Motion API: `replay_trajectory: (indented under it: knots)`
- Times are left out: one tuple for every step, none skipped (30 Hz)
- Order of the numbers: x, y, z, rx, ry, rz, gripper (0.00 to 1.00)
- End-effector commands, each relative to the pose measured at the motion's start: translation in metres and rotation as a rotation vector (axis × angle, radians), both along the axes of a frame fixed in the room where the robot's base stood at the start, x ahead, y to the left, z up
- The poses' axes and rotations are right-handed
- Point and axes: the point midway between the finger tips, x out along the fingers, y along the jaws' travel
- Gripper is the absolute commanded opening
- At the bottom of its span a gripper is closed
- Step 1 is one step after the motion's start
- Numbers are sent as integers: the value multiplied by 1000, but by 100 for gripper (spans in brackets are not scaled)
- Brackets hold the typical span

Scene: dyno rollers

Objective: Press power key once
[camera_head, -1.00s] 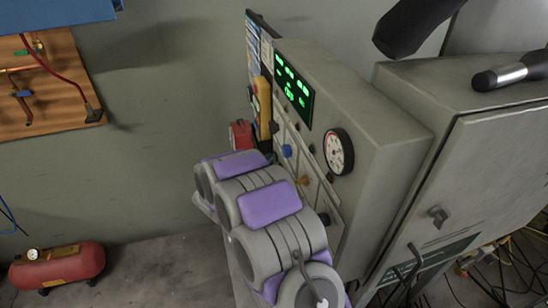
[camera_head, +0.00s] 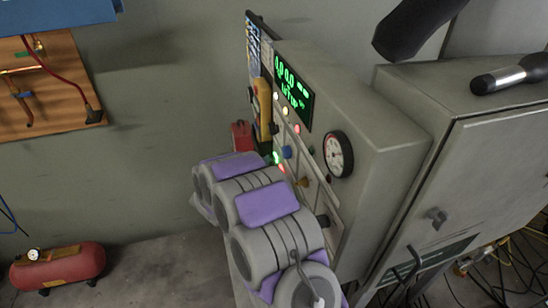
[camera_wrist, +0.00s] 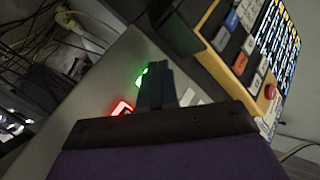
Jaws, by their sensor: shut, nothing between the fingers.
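The grey control cabinet (camera_head: 375,120) has a sloping front panel of keys and lamps, with a green display (camera_head: 292,92) lit above them. A green light (camera_head: 276,157) and a red light (camera_head: 281,168) glow low on the panel. In the wrist view the green light (camera_wrist: 142,75) is beside my fingertips, and the red-lit square (camera_wrist: 122,108) lies to their left. My gripper (camera_wrist: 154,72) is shut and empty, close to the panel; I cannot tell whether it touches. Key labels are unreadable, so I cannot tell which is the power key.
A round gauge (camera_head: 338,154) sits on the cabinet's front. A yellow handheld pendant (camera_head: 262,107) hangs beside the panel, and shows large in the wrist view (camera_wrist: 240,40). A second grey cabinet (camera_head: 475,170) stands at right. A red tank (camera_head: 60,265) is on the floor at left.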

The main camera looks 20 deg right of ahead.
Motion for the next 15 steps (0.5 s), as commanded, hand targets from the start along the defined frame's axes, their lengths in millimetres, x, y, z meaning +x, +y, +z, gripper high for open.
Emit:
replay_trajectory:
  knots:
    - [0, 3, 1, 0, 0, 0, 0]
    - [0, 3, 1, 0, 0, 0, 0]
    - [0, 4, 0, 0, 0, 0, 0]
    - [0, 4, 0, 0, 0, 0, 0]
    - [0, 4, 0, 0, 0, 0, 0]
    - [0, 4, 0, 0, 0, 0, 0]
    - [0, 4, 0, 0, 0, 0, 0]
    - [0, 4, 0, 0, 0, 0, 0]
    - [0, 4, 0, 0, 0, 0, 0]
    - [0, 4, 0, 0, 0, 0, 0]
    - [0, 4, 0, 0, -1, 1, 0]
    - [0, 5, 0, 0, -1, 1, 0]
    - [0, 7, 1, 0, 0, 1, 0]
    - [0, 9, 1, 0, -1, 2, 0]
    - [0, 12, 1, 1, 0, 3, 0]
